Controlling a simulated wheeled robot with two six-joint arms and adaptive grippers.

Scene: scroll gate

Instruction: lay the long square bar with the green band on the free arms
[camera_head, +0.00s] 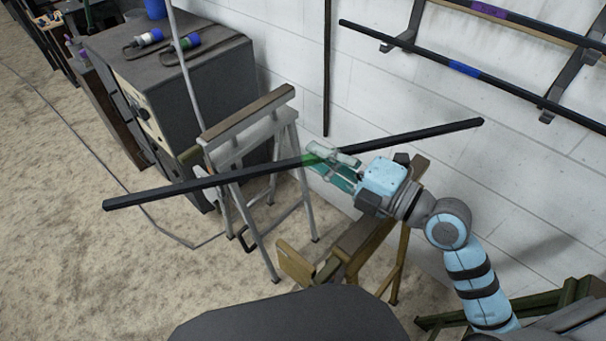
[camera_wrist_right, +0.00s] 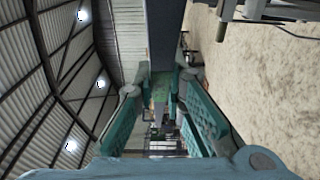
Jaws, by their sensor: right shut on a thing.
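The long dark square bar (camera_head: 410,142) with the green band (camera_head: 308,159) is held in the air, slanting from low at the left to higher at the right. My right gripper (camera_head: 328,163) is shut on it at the green band. In the right wrist view the bar (camera_wrist_right: 165,35) runs between the teal fingers of the gripper (camera_wrist_right: 163,85), with green at the grip. On the wall, dark rack arms (camera_head: 400,42) and (camera_head: 565,82) carry a bar with a blue band (camera_head: 465,69). I cannot make out clearly free arms. My left gripper is not in view.
A grey trestle (camera_head: 245,113) stands behind the bar's left half, and a wooden trestle (camera_head: 365,245) stands below my right gripper. A grey cabinet (camera_head: 180,85) is at the upper left. A purple-banded bar (camera_head: 490,10) is at the top right. Open floor lies at the left.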

